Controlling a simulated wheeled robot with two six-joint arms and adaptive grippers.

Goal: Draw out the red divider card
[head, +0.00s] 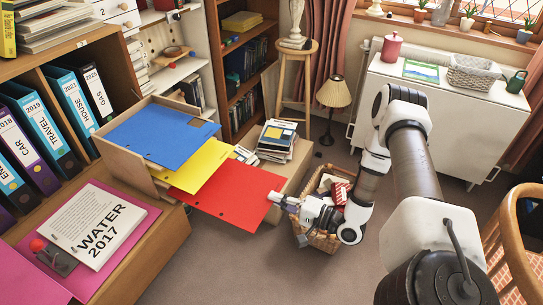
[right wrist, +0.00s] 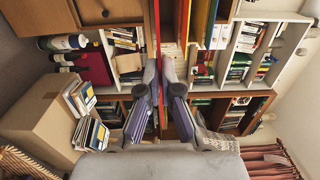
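The red divider card (head: 230,196) sticks out to the right from a pale box (head: 125,158) on the wooden desk unit, below and beyond the yellow card (head: 196,168) and the blue card (head: 160,132). My right gripper (head: 276,197) is at the red card's right edge. In the right wrist view the fingers of my right gripper (right wrist: 159,68) are close together, one on each side of the red card (right wrist: 157,28), which shows edge-on as a thin strip. The red card's inner end is hidden under the yellow card. My left gripper is not in view.
A carton (head: 288,172) with stacked books (head: 277,139) stands behind the red card. A wicker basket (head: 318,240) is beneath my right gripper. Binders (head: 72,110) fill the shelf at left. Carpet is clear at front centre.

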